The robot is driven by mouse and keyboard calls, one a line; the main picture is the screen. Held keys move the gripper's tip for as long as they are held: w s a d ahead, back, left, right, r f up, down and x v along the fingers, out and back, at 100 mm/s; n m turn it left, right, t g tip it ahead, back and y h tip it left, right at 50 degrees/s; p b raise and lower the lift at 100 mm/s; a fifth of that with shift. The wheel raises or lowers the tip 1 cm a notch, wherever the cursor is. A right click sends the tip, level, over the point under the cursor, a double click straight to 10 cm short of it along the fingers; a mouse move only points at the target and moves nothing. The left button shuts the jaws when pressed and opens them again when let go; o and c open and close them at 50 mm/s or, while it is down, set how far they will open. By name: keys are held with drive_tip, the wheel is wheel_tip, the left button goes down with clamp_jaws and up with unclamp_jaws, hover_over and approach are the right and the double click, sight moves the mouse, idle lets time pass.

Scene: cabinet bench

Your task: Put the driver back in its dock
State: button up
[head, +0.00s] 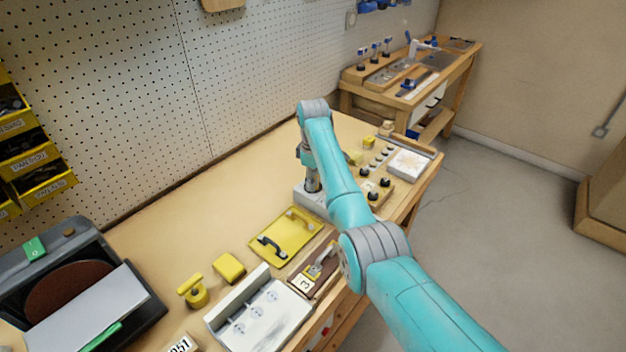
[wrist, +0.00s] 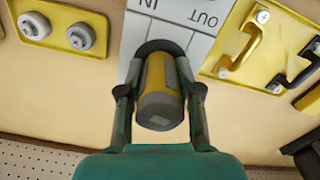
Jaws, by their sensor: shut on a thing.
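The driver (wrist: 160,100), a yellow and dark grey cylinder, is between the two fingers of my gripper (wrist: 160,90), which is shut on it. Beyond it in the wrist view is a pale block (wrist: 203,14) marked IN and OUT, apparently the dock. A dark round ring or opening (wrist: 152,46) shows around the driver's far end. I cannot tell how deep the driver sits there. In the head view my gripper (head: 312,182) points down just over the pale block (head: 309,201), and my arm covers part of it.
A yellow plate with handles (head: 282,236) lies beside the block; the wrist view shows it at right. A yellow plate with two grey knobs (wrist: 60,32) is at left. Boards with black knobs (head: 372,196) and a white tray (head: 408,164) stand beyond my arm. Bare bench (head: 200,215) lies toward the pegboard.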

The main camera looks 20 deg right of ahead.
drive_tip(key=o, duration=1.4)
drive_tip(key=shift+r, duration=3.5)
